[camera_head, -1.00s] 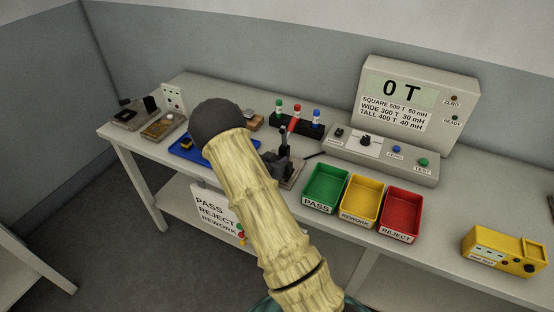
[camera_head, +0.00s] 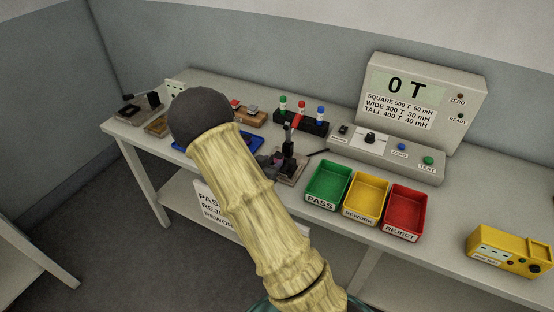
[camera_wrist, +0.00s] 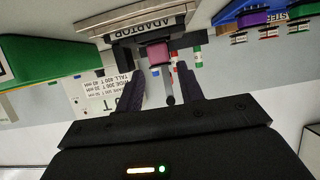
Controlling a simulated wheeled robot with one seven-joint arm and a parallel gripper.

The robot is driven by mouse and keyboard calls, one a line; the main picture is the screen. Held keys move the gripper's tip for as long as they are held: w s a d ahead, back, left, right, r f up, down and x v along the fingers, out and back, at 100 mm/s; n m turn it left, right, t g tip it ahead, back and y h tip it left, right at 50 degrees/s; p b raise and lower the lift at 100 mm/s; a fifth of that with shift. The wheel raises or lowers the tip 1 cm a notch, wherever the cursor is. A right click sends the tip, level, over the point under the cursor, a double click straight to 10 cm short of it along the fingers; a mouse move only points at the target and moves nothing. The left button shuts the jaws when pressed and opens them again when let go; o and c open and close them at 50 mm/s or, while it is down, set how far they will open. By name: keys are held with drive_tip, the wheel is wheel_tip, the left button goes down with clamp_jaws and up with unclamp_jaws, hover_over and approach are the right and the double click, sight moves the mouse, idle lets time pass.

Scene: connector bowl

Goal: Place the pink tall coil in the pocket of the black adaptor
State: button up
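The pink tall coil (camera_wrist: 158,53) is at the edge of the adaptor (camera_wrist: 125,27) in the wrist view, which looks upside down. The frames do not show clearly how deep it sits in the pocket. My gripper (camera_wrist: 159,72) is open, with its two dark fingers spread and a gap visible beside the coil. The fingertips point toward the adaptor and the coil lies between and just beyond them. In the head view the adaptor (camera_head: 291,167) stands under a red-handled lever, and my arm hides most of the gripper.
Green (camera_head: 328,183), yellow (camera_head: 365,199) and red (camera_head: 405,211) bins stand right of the adaptor. The tester (camera_head: 385,150) and its display reading 0 T are behind. A blue tray (camera_head: 247,143) lies left, partly behind my arm. A yellow box (camera_head: 508,252) is far right.

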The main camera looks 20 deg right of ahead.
drive_tip(key=v, duration=0.4)
drive_tip(key=shift+a, duration=0.1)
drive_tip(key=shift+s+r, duration=0.1)
drive_tip(key=shift+s, duration=0.05)
